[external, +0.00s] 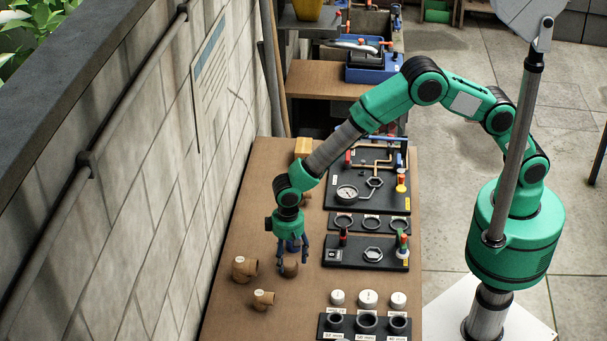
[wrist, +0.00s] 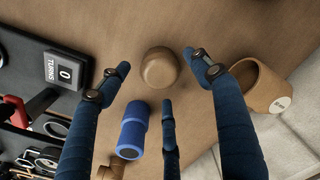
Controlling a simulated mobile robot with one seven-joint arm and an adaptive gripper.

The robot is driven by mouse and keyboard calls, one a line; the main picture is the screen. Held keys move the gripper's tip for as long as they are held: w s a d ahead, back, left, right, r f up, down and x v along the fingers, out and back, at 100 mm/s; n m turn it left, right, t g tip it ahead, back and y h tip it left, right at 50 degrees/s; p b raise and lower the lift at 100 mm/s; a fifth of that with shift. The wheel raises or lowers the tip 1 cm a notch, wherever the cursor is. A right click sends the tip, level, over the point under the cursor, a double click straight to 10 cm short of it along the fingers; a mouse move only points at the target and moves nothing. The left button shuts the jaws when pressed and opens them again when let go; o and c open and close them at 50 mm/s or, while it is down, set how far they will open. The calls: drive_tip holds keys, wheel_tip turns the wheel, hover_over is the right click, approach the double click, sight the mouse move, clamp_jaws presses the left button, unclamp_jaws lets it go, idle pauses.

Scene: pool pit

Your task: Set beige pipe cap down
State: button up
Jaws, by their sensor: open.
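The beige pipe cap (wrist: 160,67), a rounded brown-tan piece, rests on the brown tabletop between my spread fingertips in the wrist view. In the external view the cap (external: 290,267) sits on the bench just below my fingers. My gripper (external: 292,246) is open above it, pointing down. In the wrist view my gripper (wrist: 160,78) has its blue fingers apart on the left, right and near side, with visible gaps around the cap.
Tan pipe fittings (external: 244,268) (external: 263,299) stand left of the cap. A blue fitting (wrist: 131,128) lies close by in the wrist view. A black panel with a hex nut (external: 368,252) is to the right. The stone wall (external: 130,190) borders the bench.

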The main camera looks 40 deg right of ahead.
sight(289, 262)
wheel_tip(289, 262, up, 9)
drive_tip(key=shift+f, duration=0.2)
idle(0.7)
idle(0.4)
